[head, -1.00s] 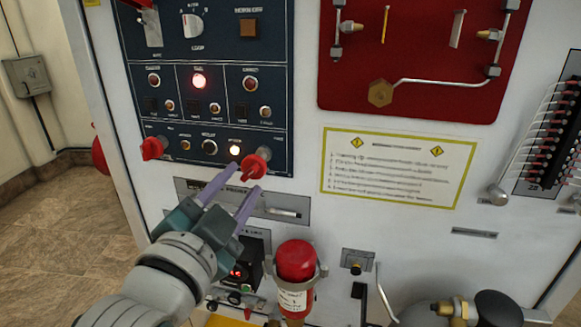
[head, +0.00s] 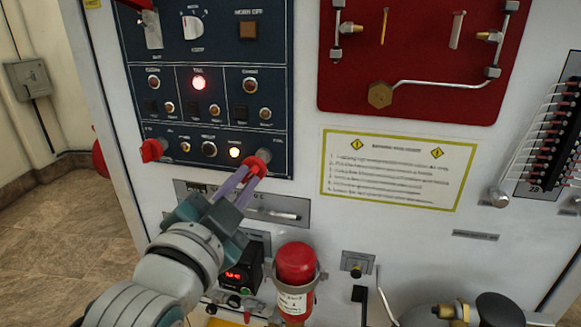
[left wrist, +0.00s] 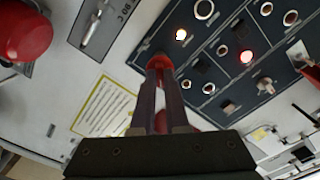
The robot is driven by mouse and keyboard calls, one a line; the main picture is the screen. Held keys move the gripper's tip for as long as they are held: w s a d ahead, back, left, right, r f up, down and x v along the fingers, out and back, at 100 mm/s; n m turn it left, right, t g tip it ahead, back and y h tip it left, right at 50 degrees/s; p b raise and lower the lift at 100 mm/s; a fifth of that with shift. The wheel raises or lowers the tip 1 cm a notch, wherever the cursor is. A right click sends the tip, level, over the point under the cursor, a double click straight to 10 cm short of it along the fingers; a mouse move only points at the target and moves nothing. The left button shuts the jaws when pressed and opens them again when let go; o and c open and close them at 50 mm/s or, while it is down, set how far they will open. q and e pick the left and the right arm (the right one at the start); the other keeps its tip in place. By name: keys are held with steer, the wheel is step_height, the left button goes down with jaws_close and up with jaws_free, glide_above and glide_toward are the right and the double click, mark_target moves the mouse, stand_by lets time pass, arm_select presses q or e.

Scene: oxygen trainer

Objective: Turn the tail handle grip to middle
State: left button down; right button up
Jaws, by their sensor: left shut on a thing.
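The red handle grip (head: 257,165) at the lower right corner of the dark blue control panel (head: 224,128) is the one my left gripper (head: 250,173) is on. The two purple fingers are closed around it and hide part of it. In the left wrist view the red grip (left wrist: 160,62) shows between and just beyond the fingertips (left wrist: 160,72). A second red handle grip (head: 152,150) sits at the panel's lower left corner, apart from the gripper. The labels by the grips are too blurred to read. My right gripper is not in view.
A lit lamp (head: 235,152) sits just left of the held grip. Below stand a red-topped extinguisher (head: 295,265) and a small black box with a red display (head: 243,275). A yellow-framed instruction sheet (head: 397,168) is at the right.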

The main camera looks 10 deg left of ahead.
arm_select(q)
steer(key=shift+n, duration=0.4)
steer(key=n+p, duration=0.1)
steer(key=n, duration=0.2)
steer(key=shift+n, duration=2.6)
steer(key=c, duration=0.9)
jaws_free()
